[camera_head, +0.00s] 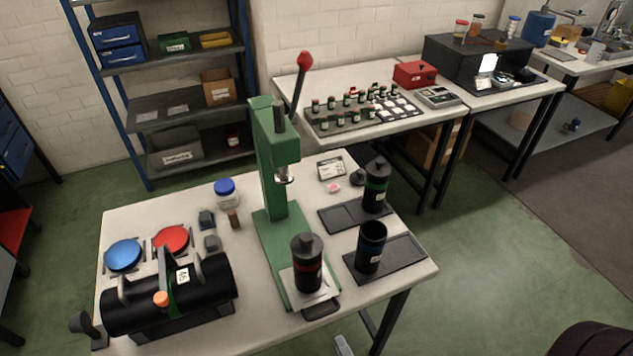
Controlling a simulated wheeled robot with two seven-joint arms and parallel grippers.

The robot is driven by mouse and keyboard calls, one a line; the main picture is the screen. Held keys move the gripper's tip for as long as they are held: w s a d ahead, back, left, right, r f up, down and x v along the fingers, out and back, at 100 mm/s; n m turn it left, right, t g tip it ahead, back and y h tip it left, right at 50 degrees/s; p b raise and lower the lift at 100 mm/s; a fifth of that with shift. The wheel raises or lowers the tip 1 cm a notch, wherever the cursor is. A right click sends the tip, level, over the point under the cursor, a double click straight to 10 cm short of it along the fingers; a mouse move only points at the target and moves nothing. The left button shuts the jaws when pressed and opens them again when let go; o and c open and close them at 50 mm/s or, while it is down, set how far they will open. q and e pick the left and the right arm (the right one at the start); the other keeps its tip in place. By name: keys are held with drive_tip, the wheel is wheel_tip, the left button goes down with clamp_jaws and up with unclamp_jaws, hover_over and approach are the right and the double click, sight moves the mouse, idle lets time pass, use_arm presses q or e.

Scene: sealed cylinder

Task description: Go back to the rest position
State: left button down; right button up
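A green arbor press (277,170) with a red-knobbed lever stands at the table's middle. A dark cylinder with a red band (307,265) stands upright on the press's light base plate. A cylinder with a green band (376,187) stands on the rear dark mat, and an open-topped dark cylinder (371,247) on the front one. A small grey piece at the bottom edge, apart from the table, looks like the tip of my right gripper (344,346); the rest is cut off, so its opening cannot be told. No cylinder touches it. My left gripper is not seen.
On the table (130,215), a large black horizontal cylinder (195,295) lies front left, near blue (124,255) and red (171,239) round lids. A white jar with a blue lid (226,192) stands behind. A side table (330,82) holds several small vials.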

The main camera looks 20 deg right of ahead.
drive_tip(key=s+d+f+m+g+b, duration=0.1)
drive_tip(key=s+f+m+g, duration=0.1)
drive_tip(key=f, duration=0.7)
drive_tip(key=s+d+f+m+g, duration=0.1)
drive_tip(key=s+f+m+g, duration=0.15)
drive_tip(key=f, duration=0.55)
drive_tip(key=s+d+f+m+g+b, duration=0.1)
drive_tip(key=s+d+f+m+g, duration=0.15)
drive_tip(key=f, duration=0.65)
drive_tip(key=s+d+f+m+g, duration=0.2)
drive_tip(key=s+f+m+g, duration=0.5)
drive_tip(key=s+f, duration=0.5)
drive_tip(key=shift+s+d+f+m+g+h+b, duration=0.3)
drive_tip(key=shift+d+f+m+g+b, duration=0.25)
drive_tip(key=shift+m, duration=0.45)
